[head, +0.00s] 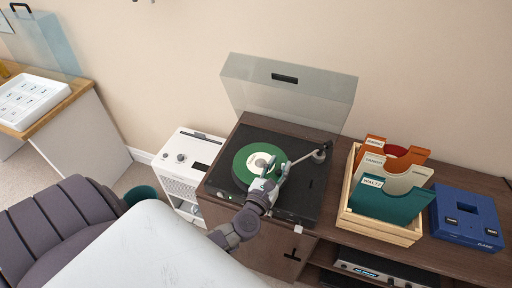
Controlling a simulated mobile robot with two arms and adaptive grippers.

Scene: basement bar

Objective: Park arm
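The turntable (296,205) sits on a dark wooden cabinet, with its clear lid (310,100) raised. A green record (243,164) with a pale centre label lies on the platter. The silver tonearm (303,157) reaches left from its pivot at the right rear towards the record's right side. My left gripper (273,178) is over the front right part of the record, at the tonearm's head end. The fingers are small and overlap that end, so I cannot tell whether they hold it. My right gripper is out of view.
A wooden crate (378,230) of record sleeves and a blue case (466,220) stand right of the turntable. A white unit (186,150) stands left of the cabinet. A purple-grey ribbed seat (60,225) and a desk with a white tray (32,100) are at left.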

